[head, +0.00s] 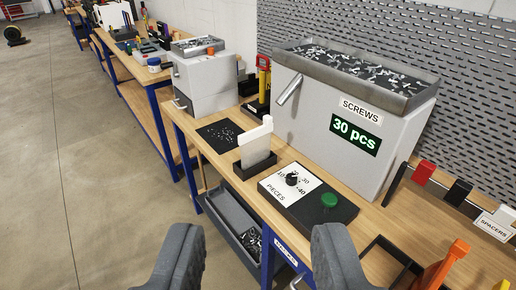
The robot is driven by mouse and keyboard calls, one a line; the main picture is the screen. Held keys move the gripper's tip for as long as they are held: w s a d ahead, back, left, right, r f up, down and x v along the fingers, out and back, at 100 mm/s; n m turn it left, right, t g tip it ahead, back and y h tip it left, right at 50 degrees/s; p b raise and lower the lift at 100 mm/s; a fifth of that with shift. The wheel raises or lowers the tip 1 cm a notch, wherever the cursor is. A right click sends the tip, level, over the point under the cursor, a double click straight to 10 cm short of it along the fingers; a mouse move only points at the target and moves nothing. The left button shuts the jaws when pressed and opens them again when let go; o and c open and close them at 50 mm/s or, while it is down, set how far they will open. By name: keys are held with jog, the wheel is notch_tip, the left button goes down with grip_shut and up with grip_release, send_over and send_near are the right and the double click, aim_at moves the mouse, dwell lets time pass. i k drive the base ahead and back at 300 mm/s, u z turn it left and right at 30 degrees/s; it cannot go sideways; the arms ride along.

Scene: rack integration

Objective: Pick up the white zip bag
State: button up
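The white zip bag (256,146) stands upright in a small black holder (243,170) on the wooden workbench, in front of the screw dispenser. It looks pale and partly see-through, with a white top edge. My gripper (258,232) is open and empty at the bottom of the head view, its two grey fingers wide apart. It is nearer to me than the bag and apart from it. The bag's lower end is hidden inside the holder.
The big grey dispenser (325,125), marked SCREWS and 30 pcs, stands behind the bag. A dial panel with a green button (329,200) lies to the right. A black mat (222,134) lies to the left. A grey bin (234,220) sits below the bench top.

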aim_at(255, 144)
jog(key=k, duration=1.3)
jog(key=u, duration=0.6)
jog(key=i, duration=2.65)
jog(key=z, duration=0.6)
